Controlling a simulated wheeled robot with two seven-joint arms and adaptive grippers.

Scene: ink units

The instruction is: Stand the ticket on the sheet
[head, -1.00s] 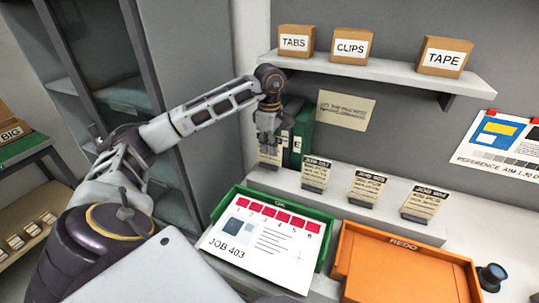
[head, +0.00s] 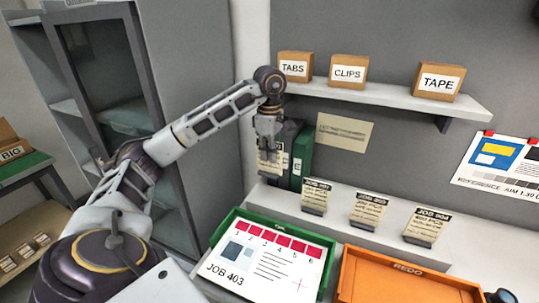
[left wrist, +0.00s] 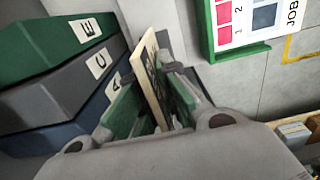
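My left gripper (head: 268,140) points down above the left end of the white ledge, shut on a cream ticket (head: 269,162). The ticket hangs upright, lifted off the ledge. In the left wrist view the ticket (left wrist: 152,78) shows nearly edge-on between the fingers (left wrist: 155,105); its text is mostly hidden. The white JOB 403 sheet (head: 255,272), with a row of numbered red patches, lies on the green tray (head: 322,280) at the front. The sheet's corner also shows in the left wrist view (left wrist: 238,28). My right gripper is not in view.
Several other job tickets (head: 369,208) stand in holders along the ledge (head: 455,240). Green and dark binders (head: 302,150) stand close beside the held ticket. An orange REDO tray (head: 385,280) is right of the green one. A shelf (head: 390,97) with boxes is above.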

